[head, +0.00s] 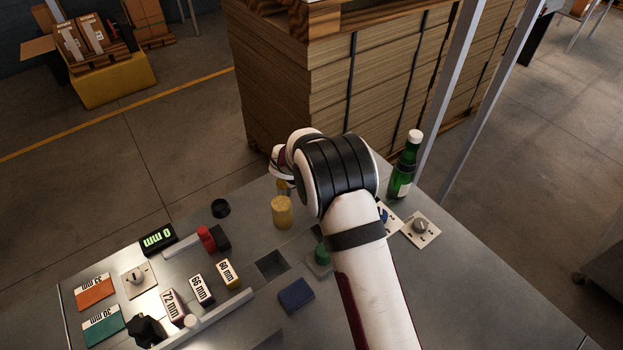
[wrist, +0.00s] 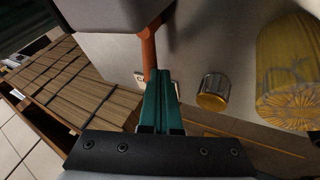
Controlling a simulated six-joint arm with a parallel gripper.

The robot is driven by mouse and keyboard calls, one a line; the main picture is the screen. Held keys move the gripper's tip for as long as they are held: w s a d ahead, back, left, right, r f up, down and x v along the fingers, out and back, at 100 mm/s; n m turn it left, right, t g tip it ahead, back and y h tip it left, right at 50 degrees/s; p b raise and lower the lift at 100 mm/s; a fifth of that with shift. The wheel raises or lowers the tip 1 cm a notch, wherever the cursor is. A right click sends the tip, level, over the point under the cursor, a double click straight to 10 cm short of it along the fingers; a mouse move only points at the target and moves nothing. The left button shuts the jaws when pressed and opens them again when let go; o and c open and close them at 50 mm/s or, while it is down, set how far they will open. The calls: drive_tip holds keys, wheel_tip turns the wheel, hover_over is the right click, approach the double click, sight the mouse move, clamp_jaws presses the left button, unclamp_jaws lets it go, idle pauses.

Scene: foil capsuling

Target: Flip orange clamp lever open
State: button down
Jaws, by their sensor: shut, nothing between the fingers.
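In the wrist view, an orange lever (wrist: 150,45) slopes down from beside a large grey block (wrist: 112,12). I take it for the clamp lever. My gripper (wrist: 161,76) has its green fingers together, with nothing between them. The fingertips are right at the lever's lower end; I cannot tell whether they touch it. In the head view my own arm hides the lever and the fingers.
A yellow cylinder (head: 282,212) stands on the grey table. A green bottle (head: 405,165) with a white cap stands at the right rear. A blue block (head: 296,295), green knob (head: 322,255) and labelled size blocks (head: 202,289) lie nearer. Stacked boards (head: 340,95) stand behind.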

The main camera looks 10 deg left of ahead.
drive_tip(key=m+h, duration=0.1)
drive_tip(key=m, duration=0.1)
drive_tip(key=w+m+h, duration=0.1)
drive_tip(key=shift+w+d+m+g, duration=0.3)
drive_tip(key=shift+d+m+g, duration=0.05)
drive_tip(key=shift+m+g, duration=0.05)
drive_tip(key=m, duration=0.1)
drive_tip(key=w+d+m+g+h, duration=0.1)
drive_tip(key=m, duration=0.1)
drive_tip(key=shift+w+d+m+h, duration=0.1)
drive_tip(key=shift+m+h, duration=0.2)
drive_tip(key=shift+w+d, duration=0.25)
drive_tip(key=shift+d, duration=0.35)
drive_tip(key=shift+w+d, duration=0.25)
drive_tip(key=shift+d, duration=1.25)
drive_tip(key=v, duration=1.6)
drive_tip(key=shift+w, duration=0.3)
